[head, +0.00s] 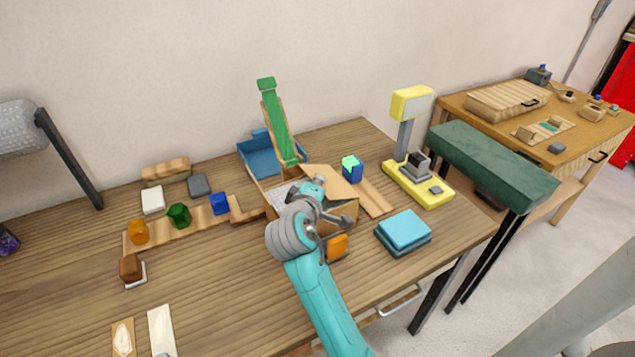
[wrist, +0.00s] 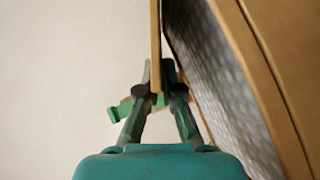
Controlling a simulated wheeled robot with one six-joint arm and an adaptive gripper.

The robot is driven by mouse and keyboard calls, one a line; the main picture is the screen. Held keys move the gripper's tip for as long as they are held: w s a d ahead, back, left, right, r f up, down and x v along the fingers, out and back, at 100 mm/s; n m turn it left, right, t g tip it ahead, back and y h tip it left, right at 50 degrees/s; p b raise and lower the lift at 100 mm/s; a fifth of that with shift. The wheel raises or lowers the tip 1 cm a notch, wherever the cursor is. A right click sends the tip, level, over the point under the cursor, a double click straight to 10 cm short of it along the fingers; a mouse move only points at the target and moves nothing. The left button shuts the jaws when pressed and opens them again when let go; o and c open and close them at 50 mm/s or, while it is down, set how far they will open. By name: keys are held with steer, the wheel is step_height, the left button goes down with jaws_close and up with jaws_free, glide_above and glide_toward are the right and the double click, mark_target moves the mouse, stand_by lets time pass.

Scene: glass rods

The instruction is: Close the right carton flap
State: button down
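An open carton (head: 341,216) stands near the middle of the table, partly hidden behind my arm. Its grey bubble-like lining shows at the right in the wrist view (wrist: 215,75). A tan flap (head: 328,181) slants up at the carton's right side. My gripper (wrist: 159,68) is at the carton; in the head view my own arm hides its fingertips. In the wrist view the fingers are close together, and the edge of a tan panel (wrist: 155,40) runs down between or in front of them. I cannot tell whether they touch it.
A green strip on a tall panel (head: 276,125) rises behind the carton, beside a blue bin (head: 256,158). A blue cup (head: 352,173), yellow stand (head: 425,187) and blue stack (head: 403,230) are to the right. Small coloured blocks lie to the left.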

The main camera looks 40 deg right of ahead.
steer(key=shift+a+f, duration=0.25)
steer(key=shift+f, duration=0.45)
steer(key=c, duration=1.3)
jaws_free()
steer(key=shift+c, duration=0.2)
steer(key=shift+r, duration=0.1)
step_height(320, 180, up, 10)
steer(key=shift+f, duration=0.1)
